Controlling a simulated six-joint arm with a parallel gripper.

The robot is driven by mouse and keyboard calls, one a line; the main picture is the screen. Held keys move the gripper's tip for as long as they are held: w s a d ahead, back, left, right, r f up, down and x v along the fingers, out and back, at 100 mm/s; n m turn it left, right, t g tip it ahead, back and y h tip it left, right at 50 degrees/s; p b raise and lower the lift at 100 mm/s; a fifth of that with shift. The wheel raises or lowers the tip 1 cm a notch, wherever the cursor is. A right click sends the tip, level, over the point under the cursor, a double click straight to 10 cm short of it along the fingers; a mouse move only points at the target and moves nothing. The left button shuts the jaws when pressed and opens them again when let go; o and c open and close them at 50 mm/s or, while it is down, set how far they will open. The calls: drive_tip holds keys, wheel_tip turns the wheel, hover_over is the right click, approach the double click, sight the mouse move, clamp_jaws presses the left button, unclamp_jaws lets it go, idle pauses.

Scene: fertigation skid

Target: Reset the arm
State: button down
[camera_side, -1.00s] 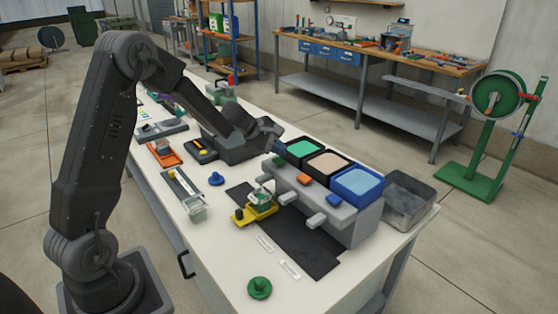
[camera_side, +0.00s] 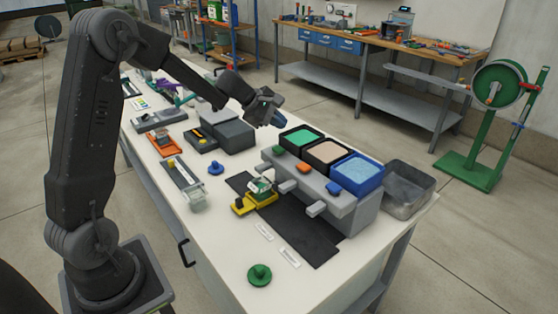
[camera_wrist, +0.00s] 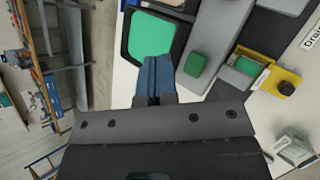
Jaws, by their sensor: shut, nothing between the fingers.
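My gripper (camera_side: 278,119) is up above the white table, just behind and left of the green-filled bin (camera_side: 301,141). Its blue fingers are closed together and empty. In the wrist view the shut fingers (camera_wrist: 154,77) point toward the green bin (camera_wrist: 152,37), with a green block (camera_wrist: 195,64) to their right. I cannot tell the exact height of the fingers above the table.
The grey dispenser (camera_side: 325,190) holds green, tan and blue bins. A yellow carriage (camera_side: 255,201) sits in front on a black mat (camera_side: 298,229). A metal tray (camera_side: 407,188) is at the right. A dark grey box (camera_side: 229,136) stands below my forearm.

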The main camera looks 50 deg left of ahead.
drive_tip(key=s+d+r+m+g, duration=0.2)
drive_tip(key=s+d+r+m, duration=0.7)
drive_tip(key=s+d+m, duration=0.4)
drive_tip(key=s+d+m+y, duration=0.2)
drive_tip(key=s+m, duration=0.2)
drive_tip(key=s, duration=0.5)
drive_tip(key=s+d+f+m+y, duration=0.1)
drive_tip(key=s+m, duration=0.3)
drive_tip(key=s, duration=0.4)
drive_tip(key=shift+s+d+f+m+g+y, duration=0.15)
drive_tip(key=shift+s+d+m+g+y, duration=0.25)
drive_tip(key=shift+d, duration=0.15)
